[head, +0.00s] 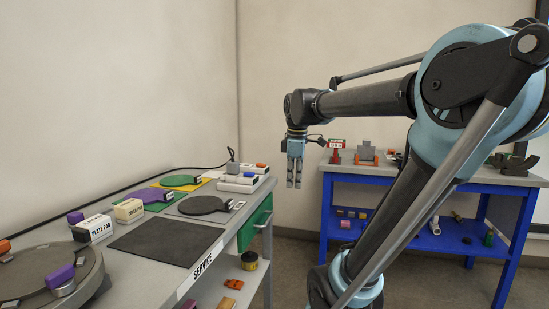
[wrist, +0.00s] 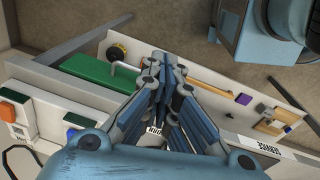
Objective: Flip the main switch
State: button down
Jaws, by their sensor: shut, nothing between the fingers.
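A group of white switch boxes (head: 238,184) sits at the far right corner of the grey cart's top, with an orange piece and a small blue piece on it. In the wrist view, a white box (wrist: 18,130) with partly readable lettering and an orange-red rocker shows at the left edge; I cannot tell for sure that it is the main switch. My gripper (head: 294,184) hangs pointing down, to the right of the boxes and apart from them. In the wrist view, its fingers (wrist: 165,65) are together and empty, with the green drawer behind them.
The green drawer front (head: 256,222) is on the cart's right side. The cart top holds a dark mat (head: 165,240), round dark plates, labelled pad boxes and a turntable (head: 45,275). A blue workbench (head: 322,215) stands to the right, with floor between.

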jog(key=s+d+f+m, duration=0.3)
jog(key=s+f+m, duration=0.4)
jog(key=f, duration=0.3)
jog(key=s+d+f+m+t, duration=0.1)
jog(key=s+d+f+m, duration=0.3)
jog(key=s+f+m, duration=0.4)
notch_tip(320, 180, down, 3)
jog(key=shift+s+d+f, duration=0.15)
jog(key=shift+s, duration=0.1)
